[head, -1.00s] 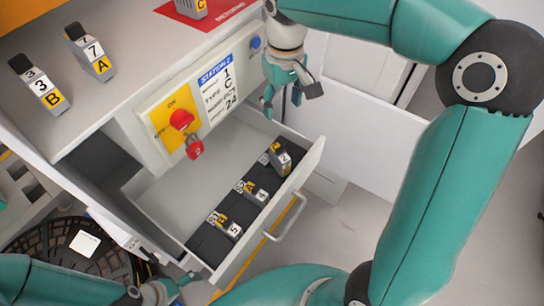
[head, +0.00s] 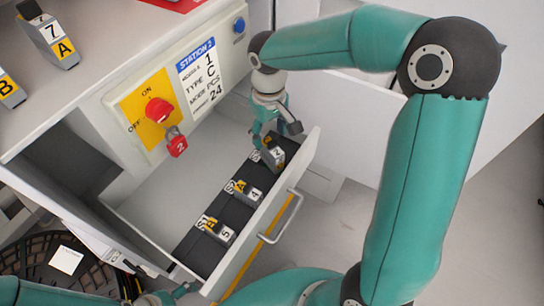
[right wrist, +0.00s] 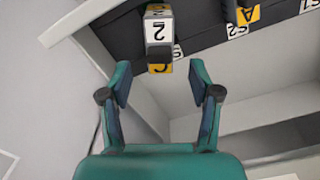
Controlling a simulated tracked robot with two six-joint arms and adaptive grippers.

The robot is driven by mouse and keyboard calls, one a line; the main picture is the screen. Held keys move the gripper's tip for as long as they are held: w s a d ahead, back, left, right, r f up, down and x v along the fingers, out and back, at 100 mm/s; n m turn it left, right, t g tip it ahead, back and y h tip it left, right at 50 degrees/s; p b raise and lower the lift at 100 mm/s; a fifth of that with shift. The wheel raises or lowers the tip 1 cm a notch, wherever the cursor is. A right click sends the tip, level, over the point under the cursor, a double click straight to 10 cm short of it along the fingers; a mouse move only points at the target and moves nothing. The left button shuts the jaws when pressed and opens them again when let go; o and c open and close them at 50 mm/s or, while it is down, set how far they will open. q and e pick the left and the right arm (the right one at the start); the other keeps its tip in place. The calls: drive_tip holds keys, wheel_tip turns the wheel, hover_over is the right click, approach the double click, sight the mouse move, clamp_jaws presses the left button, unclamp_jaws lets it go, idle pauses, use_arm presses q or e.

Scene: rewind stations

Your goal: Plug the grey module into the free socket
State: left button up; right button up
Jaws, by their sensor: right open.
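A grey module with a white 2 label (head: 274,153) stands in the far slot of the open drawer's black rail; it also shows in the right wrist view (right wrist: 159,32), with a yellow C face. My right gripper (head: 268,138) is open and close to this module. In the right wrist view the gripper's fingertips (right wrist: 158,78) are apart, with the module just beyond them and nothing between them. My left gripper (head: 172,294) shows only partly at the bottom edge. I cannot make out a free socket.
The drawer front (head: 268,222) has a bar handle (head: 283,218). Modules marked 7 A (head: 50,36) and B (head: 8,90) stand on the counter. The drawer floor left of the rail is clear.

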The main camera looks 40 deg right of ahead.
sight(272, 147)
drive_tip(key=f, duration=0.2)
drive_tip(key=s+f+b, duration=0.1)
drive_tip(key=f, duration=0.2)
drive_tip(key=shift+s+f, duration=0.1)
drive_tip(key=shift+f, duration=0.45)
clamp_jaws()
